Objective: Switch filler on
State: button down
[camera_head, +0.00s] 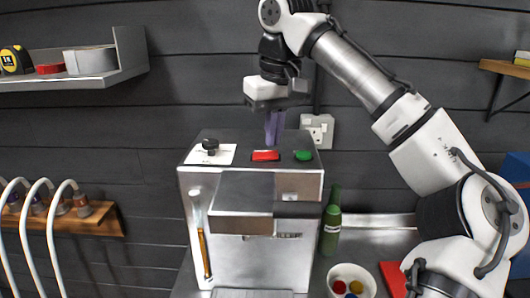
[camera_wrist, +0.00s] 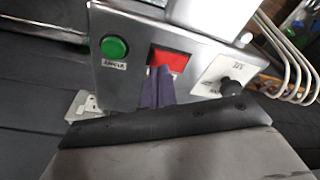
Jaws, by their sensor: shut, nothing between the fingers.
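The filler (camera_head: 250,262) is a grey metal box machine on the counter. Its top carries a red rectangular switch (camera_head: 265,156), a round green button (camera_head: 303,155) and a black knob (camera_head: 210,145) on a white plate. In the wrist view are the red switch (camera_wrist: 171,60), the green button (camera_wrist: 114,46) with a small label, and the knob (camera_wrist: 231,87). My gripper (camera_head: 271,143) points down just over the red switch, its purple fingers shut and empty. In the wrist view the fingertips (camera_wrist: 160,72) overlap the switch's lower edge; I cannot tell whether they touch it.
A green bottle (camera_head: 331,225) and a white bowl (camera_head: 352,273) stand right of the filler. A wall socket (camera_head: 318,130) is behind it. A shelf (camera_head: 132,55) is at upper left, and white curved pipes (camera_head: 50,230) are at lower left.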

aim_at(273, 153)
jog(key=shift+f+b, duration=0.4)
jog(key=shift+f, duration=0.45)
dwell(0.5)
jog(key=shift+r, duration=0.1)
notch_tip(273, 153, up, 3)
jog(key=shift+f+p, duration=0.15)
jog(key=shift+p, duration=1.05)
jog(key=shift+r, duration=2.05)
